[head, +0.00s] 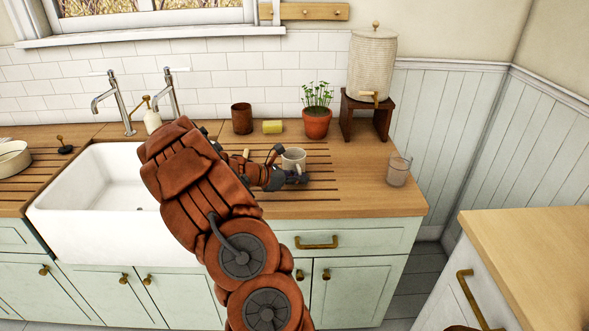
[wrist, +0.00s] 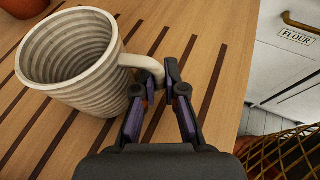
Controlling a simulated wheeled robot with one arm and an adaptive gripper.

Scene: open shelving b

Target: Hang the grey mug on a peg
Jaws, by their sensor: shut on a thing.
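The grey mug (head: 293,160) is upright at the wooden drainboard counter, right of the sink. In the wrist view the ribbed mug (wrist: 75,60) fills the upper left, with its open mouth and empty inside showing. My gripper (wrist: 170,82) is shut on the mug's handle, on the right side of the cup. In the head view my gripper (head: 299,177) is beside the mug, partly hidden by my arm. I cannot tell whether the mug's base touches the counter.
A glass (head: 398,171) stands near the counter's right end. A dispenser (head: 372,62) stands on a wooden stand. The white sink (head: 100,220) is left.

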